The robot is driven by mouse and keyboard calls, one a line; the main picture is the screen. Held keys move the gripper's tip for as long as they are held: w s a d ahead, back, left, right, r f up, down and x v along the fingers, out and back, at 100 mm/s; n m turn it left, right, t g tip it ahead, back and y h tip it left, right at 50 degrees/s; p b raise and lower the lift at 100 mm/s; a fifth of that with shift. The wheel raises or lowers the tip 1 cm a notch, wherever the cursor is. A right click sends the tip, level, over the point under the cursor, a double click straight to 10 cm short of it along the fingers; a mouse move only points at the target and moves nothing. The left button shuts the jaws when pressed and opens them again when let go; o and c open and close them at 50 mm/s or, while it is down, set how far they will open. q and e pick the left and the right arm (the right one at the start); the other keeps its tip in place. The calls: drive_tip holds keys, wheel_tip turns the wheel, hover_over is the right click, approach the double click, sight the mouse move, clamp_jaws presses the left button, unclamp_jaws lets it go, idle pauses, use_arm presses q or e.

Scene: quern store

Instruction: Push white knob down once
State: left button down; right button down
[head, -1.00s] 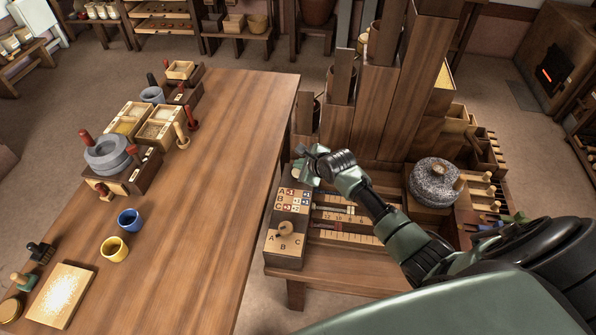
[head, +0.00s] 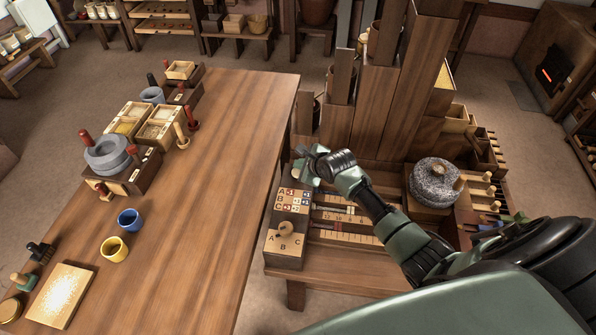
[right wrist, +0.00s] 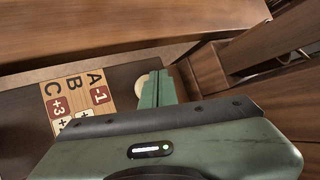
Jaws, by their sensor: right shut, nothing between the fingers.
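The white knob (right wrist: 141,87) shows in the right wrist view as a pale rounded edge beside my right gripper (right wrist: 160,88), whose fingers hide most of it. In the head view my right gripper (head: 300,174) points down over the far end of the wooden control box (head: 285,258) and is shut and empty. The fingers are right at the knob, but I cannot tell whether they touch it. In the head view the knob is largely hidden by the gripper. My left gripper is not in view.
The box has a lettered panel (head: 292,201) and a wooden selector knob (head: 284,228). Tall wooden columns (head: 413,80) stand behind, and a grey quern stone (head: 435,180) sits to the right. The long table (head: 215,190) at left is bare in its middle.

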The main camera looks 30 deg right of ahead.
drive_tip(key=shift+f, duration=0.15)
drive_tip(key=shift+f, duration=0.25)
drive_tip(key=shift+f+b, duration=0.4)
drive_tip(key=shift+f, duration=0.5)
idle(1.1)
drive_tip(key=shift+s, duration=0.1)
drive_tip(key=shift+r+p, duration=1.25)
drive_tip(key=shift+p, duration=0.2)
wheel_tip(320, 180, up, 5)
drive_tip(key=p, duration=0.6)
drive_tip(key=shift+r, duration=0.1)
